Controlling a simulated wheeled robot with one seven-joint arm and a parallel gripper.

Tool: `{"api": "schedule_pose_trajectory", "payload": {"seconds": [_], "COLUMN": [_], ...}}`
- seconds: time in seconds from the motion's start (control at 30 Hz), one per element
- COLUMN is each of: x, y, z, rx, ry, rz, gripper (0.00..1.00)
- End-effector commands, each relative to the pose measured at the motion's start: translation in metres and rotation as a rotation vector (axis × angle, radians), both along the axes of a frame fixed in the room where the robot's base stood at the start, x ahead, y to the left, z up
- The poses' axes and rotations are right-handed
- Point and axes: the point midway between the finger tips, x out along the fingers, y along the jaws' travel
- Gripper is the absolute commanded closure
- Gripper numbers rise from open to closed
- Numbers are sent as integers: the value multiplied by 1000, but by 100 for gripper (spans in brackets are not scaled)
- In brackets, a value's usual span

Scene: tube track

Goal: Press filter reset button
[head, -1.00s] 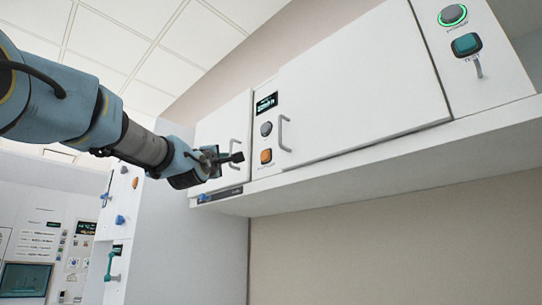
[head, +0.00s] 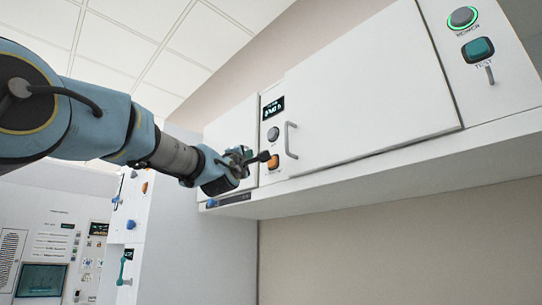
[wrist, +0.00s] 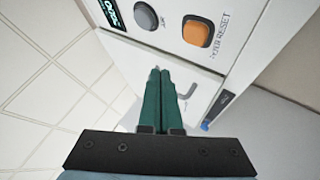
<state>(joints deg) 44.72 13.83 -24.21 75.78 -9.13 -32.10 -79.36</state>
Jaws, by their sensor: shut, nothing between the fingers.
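The filter reset button is an orange, rounded square button (head: 273,161) low on the narrow panel between two white cabinet doors. In the wrist view the orange button (wrist: 197,32) has a dark frame and a partly readable "RESET" label beside it. My gripper (head: 264,157) is shut and empty, and its tips overlap the button's left edge in the head view. In the wrist view the shut green fingers (wrist: 160,72) point short of the button, below and left of it. I see no contact in the wrist view; the head view does not settle the gap.
A grey round button (head: 273,134) and a small display (head: 274,108) sit above the orange button. A door handle (head: 289,140) stands out just to its right. A green-ringed button (head: 462,18) and a teal test button (head: 478,50) are far right. Space below the cabinet is clear.

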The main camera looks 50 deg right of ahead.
Motion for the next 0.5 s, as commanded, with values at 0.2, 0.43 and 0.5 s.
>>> {"api": "schedule_pose_trajectory", "payload": {"seconds": [0.2,0.43,0.5], "x": [-2,-3,-3], "y": [-32,-52,-55], "z": [6,1,1], "rx": [3,1,1], "ry": [1,1,0], "rz": [-3,-1,-1], "gripper": [100,100,100]}}
